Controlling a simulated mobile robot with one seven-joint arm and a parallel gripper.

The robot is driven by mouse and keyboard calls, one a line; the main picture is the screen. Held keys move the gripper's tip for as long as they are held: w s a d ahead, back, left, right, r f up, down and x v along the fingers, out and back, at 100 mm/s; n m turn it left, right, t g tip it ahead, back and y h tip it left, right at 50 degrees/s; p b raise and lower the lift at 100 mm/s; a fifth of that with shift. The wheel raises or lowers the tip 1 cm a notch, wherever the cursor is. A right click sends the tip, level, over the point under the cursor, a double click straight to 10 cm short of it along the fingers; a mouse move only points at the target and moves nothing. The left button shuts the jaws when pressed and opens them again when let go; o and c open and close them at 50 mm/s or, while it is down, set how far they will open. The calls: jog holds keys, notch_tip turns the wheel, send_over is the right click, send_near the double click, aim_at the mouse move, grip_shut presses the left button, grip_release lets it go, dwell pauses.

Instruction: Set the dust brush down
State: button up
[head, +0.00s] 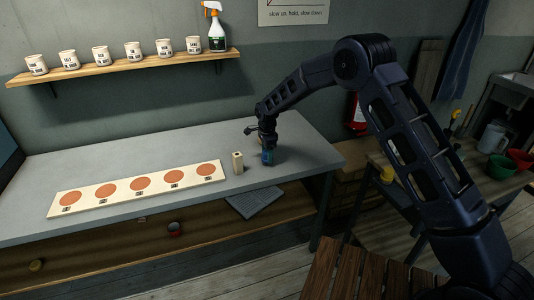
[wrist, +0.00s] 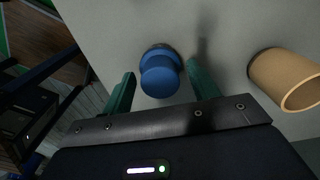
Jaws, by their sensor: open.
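The dust brush (wrist: 160,78), a rounded blue handle with a dark base, stands on the grey table (head: 190,148). My gripper (wrist: 160,88) is above it with its green fingers open. The fingers are on either side of the handle, with gaps showing between them and it. In the head view the blue of the brush shows at the table's right part, under my wrist, and my gripper (head: 267,147) partly hides it.
A tan hollow cylinder (wrist: 285,80) stands close to the brush; it also shows in the head view (head: 238,162). A pale board with several orange discs (head: 140,186) lies to its left. Bare table lies behind these. A shelf of white cups (head: 133,52) hangs on the wall.

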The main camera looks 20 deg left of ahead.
notch_tip(320, 180, up, 12)
jog(key=shift+r, duration=0.15)
dwell(0.5)
